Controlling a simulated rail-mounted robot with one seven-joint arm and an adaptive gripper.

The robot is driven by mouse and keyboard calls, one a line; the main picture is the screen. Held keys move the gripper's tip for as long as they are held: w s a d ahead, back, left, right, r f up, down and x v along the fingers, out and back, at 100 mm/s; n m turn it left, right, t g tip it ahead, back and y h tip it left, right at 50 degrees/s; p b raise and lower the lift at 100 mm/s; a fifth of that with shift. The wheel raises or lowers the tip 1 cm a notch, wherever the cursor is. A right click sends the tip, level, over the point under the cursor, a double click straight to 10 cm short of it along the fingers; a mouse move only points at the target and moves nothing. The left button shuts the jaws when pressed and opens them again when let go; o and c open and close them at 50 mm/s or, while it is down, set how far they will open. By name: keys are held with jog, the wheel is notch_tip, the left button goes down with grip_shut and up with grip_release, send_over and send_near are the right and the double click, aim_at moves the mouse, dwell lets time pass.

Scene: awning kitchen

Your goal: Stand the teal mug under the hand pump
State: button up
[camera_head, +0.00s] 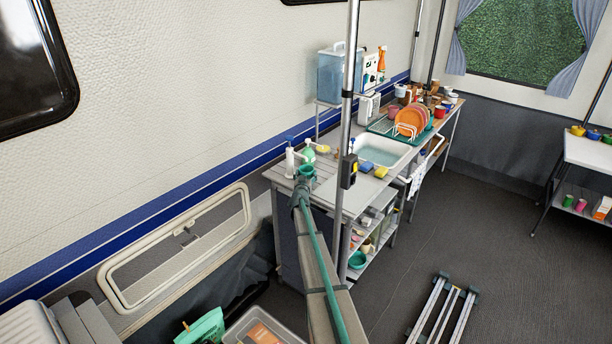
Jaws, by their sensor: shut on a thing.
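A teal mug (307,171) shows at the far end of my arm, over the left end of the counter. My gripper (303,186) is shut on it; the fingers are small and mostly hidden, and I cannot tell whether the mug touches the counter. A white, blue-topped pump (290,158) stands just left of the mug. A green bottle (309,153) stands just behind the mug. I cannot tell for sure which fitting is the hand pump.
A sink basin (381,151) is set in the counter right of the mug, with sponges at its front edge. Orange plates (409,122) stand in a rack farther back. A blue water container (336,76) sits on a raised shelf.

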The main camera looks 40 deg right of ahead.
jog(key=shift+f, duration=0.15)
jog(key=o, duration=1.2)
